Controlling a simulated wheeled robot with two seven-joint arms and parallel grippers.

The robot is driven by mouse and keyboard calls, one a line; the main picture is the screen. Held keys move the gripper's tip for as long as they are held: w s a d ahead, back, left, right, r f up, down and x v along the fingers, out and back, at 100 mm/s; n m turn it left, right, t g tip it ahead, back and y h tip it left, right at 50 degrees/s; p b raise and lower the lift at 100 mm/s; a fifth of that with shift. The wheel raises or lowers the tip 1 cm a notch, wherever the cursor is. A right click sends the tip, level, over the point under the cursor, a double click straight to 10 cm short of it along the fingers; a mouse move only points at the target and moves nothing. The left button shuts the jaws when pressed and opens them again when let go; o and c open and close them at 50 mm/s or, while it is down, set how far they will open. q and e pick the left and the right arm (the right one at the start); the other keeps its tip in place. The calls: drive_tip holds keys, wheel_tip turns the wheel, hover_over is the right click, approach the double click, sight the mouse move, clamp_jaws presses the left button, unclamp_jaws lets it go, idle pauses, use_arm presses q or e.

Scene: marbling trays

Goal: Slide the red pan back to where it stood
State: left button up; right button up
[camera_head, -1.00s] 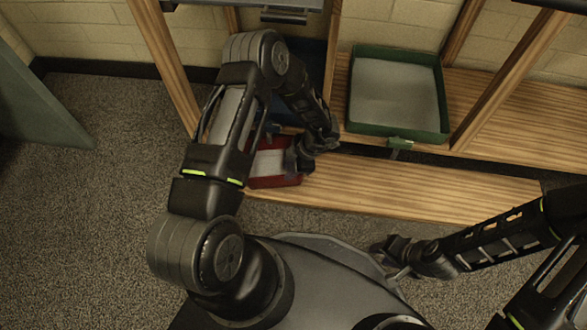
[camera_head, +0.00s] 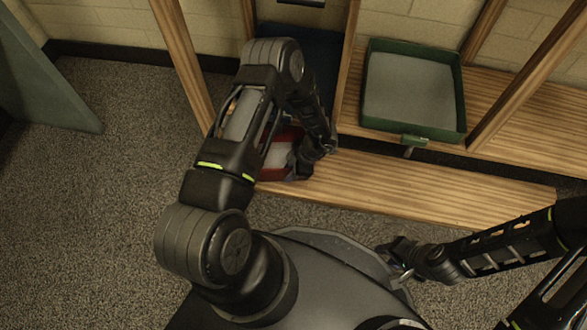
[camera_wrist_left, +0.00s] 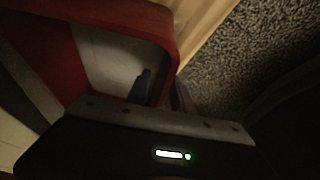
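The red pan (camera_head: 270,174) stands on the wooden shelf at the left bay, partly hidden behind my left arm in the head view. A pale sheet or fill shows inside it. My left gripper (camera_head: 303,168) is at its front right side. In the left wrist view the fingers (camera_wrist_left: 162,92) straddle the red wall of the pan (camera_wrist_left: 130,12), one inside and one outside, and look closed on it. My right gripper (camera_head: 388,262) is away from the shelf, low in the picture, with its fingers apart and empty.
A green tray (camera_head: 462,105) with a grey fill stands in the bay to the right. A dark blue surface (camera_head: 320,50) shows behind my left arm. Wooden posts (camera_head: 183,62) divide the bays. The shelf front (camera_head: 430,188) right of the pan is bare.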

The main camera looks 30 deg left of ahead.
use_arm(q)
drive_tip(key=shift+f, duration=0.1)
clamp_jaws()
idle(0.3)
idle(1.2)
